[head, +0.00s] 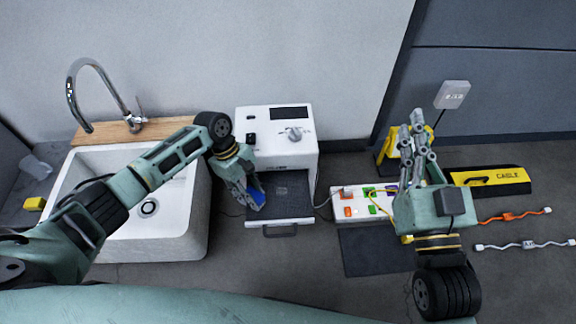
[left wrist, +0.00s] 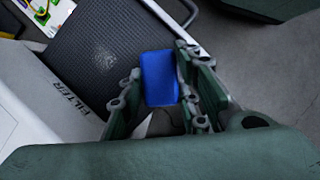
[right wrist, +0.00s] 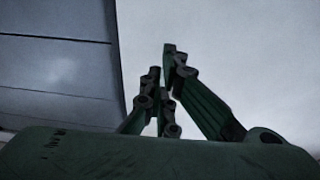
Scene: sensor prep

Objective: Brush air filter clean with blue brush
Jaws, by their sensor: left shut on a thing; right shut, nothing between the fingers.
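The blue brush (head: 257,198) is held in my left gripper (head: 250,203), over the left part of the dark air filter (head: 285,190) in the pulled-out drawer of the white machine. In the left wrist view the blue brush (left wrist: 159,78) sits between the fingers, and the filter (left wrist: 125,35) is a dark mesh with a pale dusty patch. I cannot tell whether the brush touches the mesh. My right gripper (head: 415,125) is shut and empty, raised above the right side of the counter. In the right wrist view its fingers (right wrist: 168,65) show against a plain wall.
The white machine (head: 262,127) stands behind the drawer. A white sink (head: 130,235) with a tap is at the left. A power strip (head: 350,211) with coloured plugs, a dark mat (head: 370,255), a yellow and black case (head: 490,180) and cables (head: 515,215) lie to the right.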

